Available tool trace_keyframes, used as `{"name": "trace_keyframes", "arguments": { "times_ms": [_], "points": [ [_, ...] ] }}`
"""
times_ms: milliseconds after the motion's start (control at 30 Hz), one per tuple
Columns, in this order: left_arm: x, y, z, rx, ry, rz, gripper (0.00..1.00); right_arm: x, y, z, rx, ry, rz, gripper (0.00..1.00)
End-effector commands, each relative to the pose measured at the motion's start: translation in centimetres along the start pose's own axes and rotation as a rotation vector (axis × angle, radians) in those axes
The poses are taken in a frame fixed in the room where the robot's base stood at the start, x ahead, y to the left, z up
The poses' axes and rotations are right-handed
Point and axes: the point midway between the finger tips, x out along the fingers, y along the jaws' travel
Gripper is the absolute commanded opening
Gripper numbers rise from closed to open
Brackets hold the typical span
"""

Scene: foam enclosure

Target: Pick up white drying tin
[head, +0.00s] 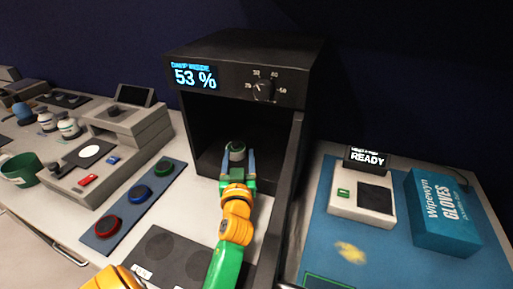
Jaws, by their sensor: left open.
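A small pale grey-white round tin (237,147) with a darker top stands inside a black open-fronted cabinet (240,48). I take it for the white drying tin; its lower part is hidden by my gripper. My left gripper (238,162) reaches into the cabinet opening from the front. Its two bluish fingers are open, one on each side of the tin. I cannot tell whether they touch it. My right gripper is not in view.
The cabinet's side walls and roof closely surround my left gripper; its display reads 53 %. Left are a button strip (103,226), a grey device (130,128) and a green mug (20,170). Right are a white device (345,206) reading READY and a blue gloves box (440,215).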

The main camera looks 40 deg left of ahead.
Motion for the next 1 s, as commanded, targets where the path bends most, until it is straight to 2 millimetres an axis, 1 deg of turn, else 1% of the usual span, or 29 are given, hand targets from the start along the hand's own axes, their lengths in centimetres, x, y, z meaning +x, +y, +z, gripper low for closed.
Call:
{"name": "trace_keyframes", "arguments": {
  "times_ms": [100, 167, 333, 400, 500, 667, 700, 767, 800, 867, 900, 933, 1000],
  "points": [
    [1.4, 0.0, -0.1, 0.002, 0.002, 0.001, 0.65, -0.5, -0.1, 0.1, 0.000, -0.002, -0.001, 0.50],
    [2.0, 0.0, -0.2, 0.004, 0.002, 0.001, 0.65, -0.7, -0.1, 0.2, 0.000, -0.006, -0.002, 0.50],
    [5.2, -0.2, -0.3, 0.004, 0.001, -0.001, 0.65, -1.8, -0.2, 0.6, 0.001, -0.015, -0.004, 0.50],
    [6.3, -0.1, -0.1, 0.003, 0.001, 0.000, 0.65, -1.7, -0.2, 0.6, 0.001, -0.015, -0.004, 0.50],
    [7.0, -0.1, 0.1, 0.001, 0.000, 0.000, 0.65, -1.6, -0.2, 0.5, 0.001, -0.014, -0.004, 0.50],
    [7.0, -0.1, 0.1, 0.000, 0.000, 0.000, 0.65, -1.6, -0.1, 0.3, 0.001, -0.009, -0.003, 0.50],
    [7.0, -0.1, 0.1, 0.000, 0.000, 0.000, 0.62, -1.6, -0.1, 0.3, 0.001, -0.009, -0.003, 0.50],
    [7.0, -0.1, 0.1, 0.001, 0.000, 0.000, 0.46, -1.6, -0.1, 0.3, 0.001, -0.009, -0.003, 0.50],
    [7.0, -0.1, 0.1, 0.001, 0.000, 0.000, 0.35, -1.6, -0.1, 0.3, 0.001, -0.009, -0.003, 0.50],
    [7.0, -0.1, 0.1, 0.001, 0.000, 0.000, 0.19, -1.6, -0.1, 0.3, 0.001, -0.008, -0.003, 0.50],
    [7.0, -0.1, 0.1, 0.001, 0.000, 0.000, 0.08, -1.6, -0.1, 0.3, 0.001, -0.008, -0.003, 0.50],
    [7.0, -0.1, 0.1, 0.001, 0.000, 0.000, 0.00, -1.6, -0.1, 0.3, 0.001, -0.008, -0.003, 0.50],
    [7.0, -0.1, 0.1, 0.001, 0.000, 0.000, 0.00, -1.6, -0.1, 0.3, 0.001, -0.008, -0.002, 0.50]
  ]
}}
